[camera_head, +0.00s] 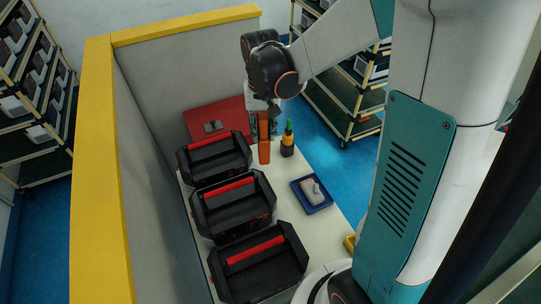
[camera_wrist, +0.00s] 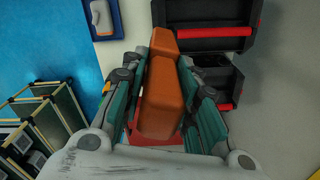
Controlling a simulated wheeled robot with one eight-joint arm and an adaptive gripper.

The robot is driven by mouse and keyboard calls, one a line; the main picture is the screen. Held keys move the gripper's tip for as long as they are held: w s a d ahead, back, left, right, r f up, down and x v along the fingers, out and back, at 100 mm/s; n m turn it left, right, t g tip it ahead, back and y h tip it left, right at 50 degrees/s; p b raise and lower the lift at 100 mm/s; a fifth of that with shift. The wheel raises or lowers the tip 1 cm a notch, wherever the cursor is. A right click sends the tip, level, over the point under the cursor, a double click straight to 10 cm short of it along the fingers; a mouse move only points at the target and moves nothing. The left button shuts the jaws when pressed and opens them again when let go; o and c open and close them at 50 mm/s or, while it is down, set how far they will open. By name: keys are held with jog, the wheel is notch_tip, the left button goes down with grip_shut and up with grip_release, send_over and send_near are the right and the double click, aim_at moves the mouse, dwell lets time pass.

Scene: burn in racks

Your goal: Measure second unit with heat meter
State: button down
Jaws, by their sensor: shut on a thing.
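My gripper (camera_head: 262,128) is shut on an orange elongated device, likely the heat meter (camera_head: 264,151), above the far part of the table. The wrist view shows the orange device (camera_wrist: 162,100) between the teal fingers of my gripper (camera_wrist: 165,75). Three black units with red handle bars stand in a row: a far one (camera_head: 215,164), a middle one (camera_head: 234,208) and a near one (camera_head: 258,270). The orange device is to the right of the far unit. Parts of two units (camera_wrist: 205,42) show at upper right in the wrist view.
A blue tray (camera_head: 326,207) holding a grey-white device (camera_head: 312,192) sits right of the units. A yellow-black item with a green top (camera_head: 287,143) stands right of my gripper. A red mat (camera_head: 208,119) lies at the back. Yellow-topped partitions (camera_head: 98,170) border the table.

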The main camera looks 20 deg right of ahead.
jog(key=shift+r, duration=0.6)
dwell(0.5)
